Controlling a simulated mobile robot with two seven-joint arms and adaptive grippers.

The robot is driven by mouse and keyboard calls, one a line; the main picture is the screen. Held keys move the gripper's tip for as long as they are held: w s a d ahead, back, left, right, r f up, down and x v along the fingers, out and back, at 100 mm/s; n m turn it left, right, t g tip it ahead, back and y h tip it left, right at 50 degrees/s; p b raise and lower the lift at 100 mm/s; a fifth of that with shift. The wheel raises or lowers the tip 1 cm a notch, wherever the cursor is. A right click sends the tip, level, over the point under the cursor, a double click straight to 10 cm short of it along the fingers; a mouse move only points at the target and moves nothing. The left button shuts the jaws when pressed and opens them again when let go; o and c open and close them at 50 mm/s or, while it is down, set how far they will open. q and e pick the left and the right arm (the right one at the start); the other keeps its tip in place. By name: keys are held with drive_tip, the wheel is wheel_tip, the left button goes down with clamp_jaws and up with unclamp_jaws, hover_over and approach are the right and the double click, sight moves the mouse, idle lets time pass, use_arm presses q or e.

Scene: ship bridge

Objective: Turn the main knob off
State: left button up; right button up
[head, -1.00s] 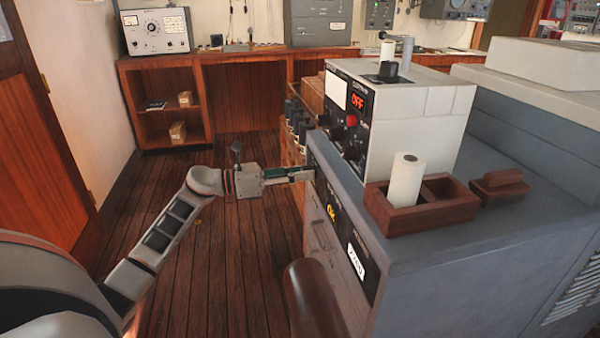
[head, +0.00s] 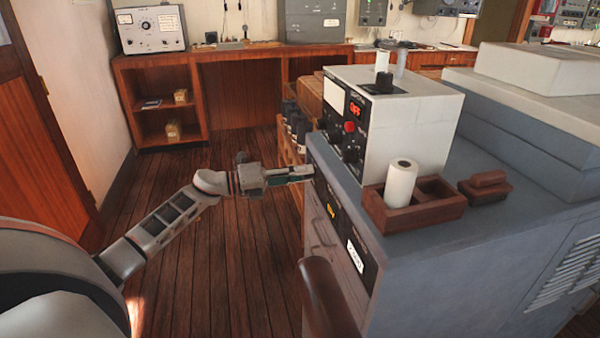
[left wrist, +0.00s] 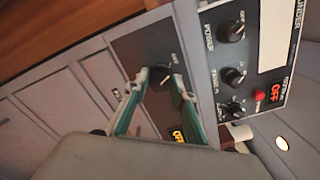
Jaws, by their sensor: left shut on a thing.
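A dark round knob (left wrist: 161,77) sits on a dark panel (left wrist: 131,50) on the front of the grey console (head: 480,250). In the left wrist view my left gripper (left wrist: 160,84) has its two green-lined fingers on either side of this knob, shut on it. In the head view the left gripper (head: 300,174) reaches the console's front face from the left, and the knob is hidden there. A yellow lit display (head: 333,207) is on the same front, below the gripper. My right gripper is not in view.
A white instrument box (head: 415,130) with several knobs, a red button (head: 349,127) and a red "OFF" display (head: 356,109) stands on the console. A wooden holder (head: 415,212) with a white roll is nearby. A brown rounded thing (head: 325,300) stands in front. The floor (head: 215,265) is clear.

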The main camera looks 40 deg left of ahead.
use_arm(q)
drive_tip(key=shift+n, duration=0.4)
drive_tip(key=o, duration=1.1)
drive_tip(key=v, duration=1.2)
drive_tip(key=shift+a, duration=0.1)
